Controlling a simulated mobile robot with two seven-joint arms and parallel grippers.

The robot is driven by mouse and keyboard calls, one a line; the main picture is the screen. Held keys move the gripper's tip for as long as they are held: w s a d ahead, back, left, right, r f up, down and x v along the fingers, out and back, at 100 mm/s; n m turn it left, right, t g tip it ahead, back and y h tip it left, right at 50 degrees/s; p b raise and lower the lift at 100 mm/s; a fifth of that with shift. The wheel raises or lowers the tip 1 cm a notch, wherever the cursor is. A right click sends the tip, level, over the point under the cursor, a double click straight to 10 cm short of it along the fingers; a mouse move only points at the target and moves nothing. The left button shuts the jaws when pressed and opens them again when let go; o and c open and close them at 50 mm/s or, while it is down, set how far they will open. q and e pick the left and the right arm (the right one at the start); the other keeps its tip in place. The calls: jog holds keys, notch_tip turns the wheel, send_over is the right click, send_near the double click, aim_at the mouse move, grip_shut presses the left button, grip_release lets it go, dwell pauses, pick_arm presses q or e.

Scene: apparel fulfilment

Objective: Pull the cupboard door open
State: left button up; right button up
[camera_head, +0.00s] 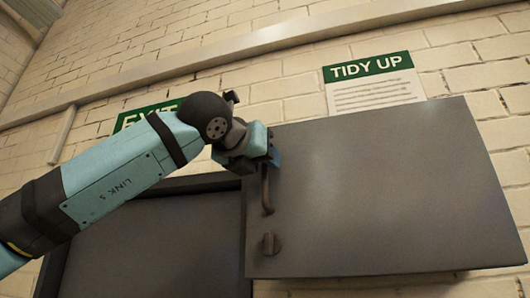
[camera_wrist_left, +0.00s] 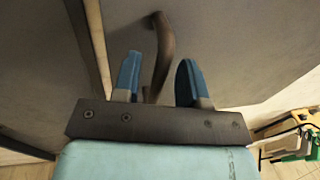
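The grey cupboard door (camera_head: 385,195) is at the right in the head view. It seems to stand forward of the darker panel beside it; how far it is open I cannot tell. Its dark curved handle (camera_head: 266,192) is near its left edge, above a small knob (camera_head: 269,244). My left gripper (camera_head: 273,155) is at the handle's upper end. In the left wrist view the blue fingers of this gripper (camera_wrist_left: 158,82) are apart, with the handle (camera_wrist_left: 163,50) between them and a visible gap to the right finger. My right gripper is not in view.
The darker left panel (camera_head: 155,245) of the cupboard sits under a frame edge. Green signs, including a TIDY UP sign (camera_head: 372,82), are on the white brick wall (camera_head: 460,65). In the left wrist view a stand with green and yellow items (camera_wrist_left: 292,138) is at the right.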

pick_arm(q)
jog(key=shift+w+d, duration=0.35)
jog(key=shift+w, duration=0.25)
grip_shut()
jog(key=shift+s, duration=0.1)
